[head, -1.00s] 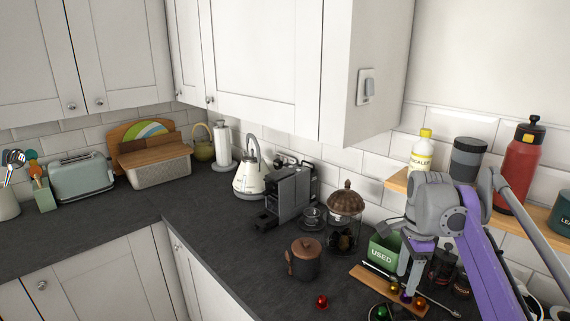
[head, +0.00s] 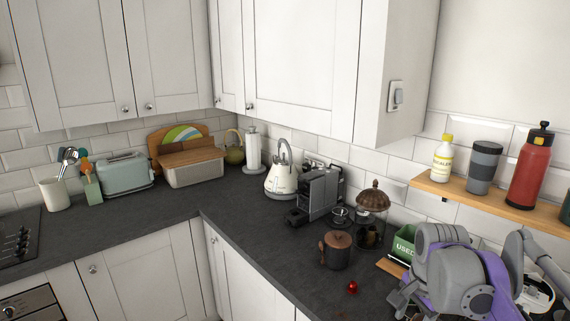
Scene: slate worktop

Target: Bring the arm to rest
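My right arm, purple and grey, reaches in from the lower right over the worktop (head: 258,252). Its large grey joint fills the lower right corner. The fingers of my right gripper are mostly hidden behind this joint or too unclear to read, so I cannot tell whether they are open or shut. My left arm and gripper are not in view.
Near the arm are a red ball (head: 352,287), a dark lidded pot (head: 337,252), a green box marked USED (head: 403,243) and a glass jar (head: 371,215). A wall shelf (head: 480,201) holds bottles above the arm. The worktop's middle is clear.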

